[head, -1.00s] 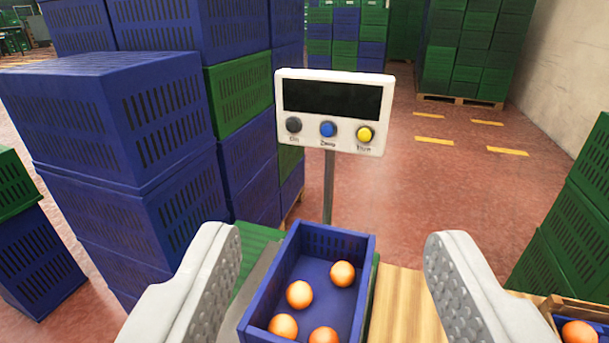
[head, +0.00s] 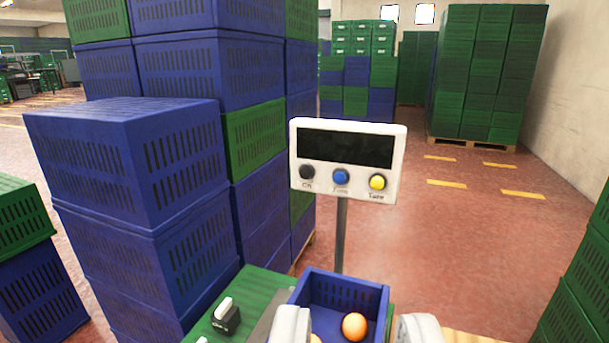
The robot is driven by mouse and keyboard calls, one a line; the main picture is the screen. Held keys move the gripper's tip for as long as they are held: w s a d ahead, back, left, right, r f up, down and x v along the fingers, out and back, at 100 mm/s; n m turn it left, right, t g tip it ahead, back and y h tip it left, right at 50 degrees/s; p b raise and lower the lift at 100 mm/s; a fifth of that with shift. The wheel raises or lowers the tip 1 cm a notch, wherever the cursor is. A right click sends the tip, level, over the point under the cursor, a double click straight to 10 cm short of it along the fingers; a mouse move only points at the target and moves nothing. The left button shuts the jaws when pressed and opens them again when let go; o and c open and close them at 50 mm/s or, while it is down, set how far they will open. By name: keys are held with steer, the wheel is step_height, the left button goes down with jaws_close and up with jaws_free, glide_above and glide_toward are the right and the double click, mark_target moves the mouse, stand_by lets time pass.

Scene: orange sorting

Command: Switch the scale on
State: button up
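The scale's white display panel (head: 348,160) stands on a grey post (head: 341,235) ahead of my gripper. Its screen (head: 345,149) is dark and blank. Below the screen are a dark grey button (head: 307,172) labelled On, a blue button (head: 340,177) and a yellow button (head: 377,182). A blue crate (head: 345,290) with oranges sits at the foot of the post; one orange (head: 354,326) shows clearly. My gripper (head: 354,325) is at the bottom edge, below the panel. Its two fingers are apart, with nothing visibly held; their lower parts are cut off.
A small black box with a white switch (head: 226,315) sits on a green surface (head: 265,285) left of the crate. Stacked blue crates (head: 140,160) rise close on the left. Green crates (head: 580,290) stand at the right edge. Open red floor (head: 450,240) lies right of the panel.

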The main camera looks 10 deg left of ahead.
jaws_close()
stand_by(1.4)
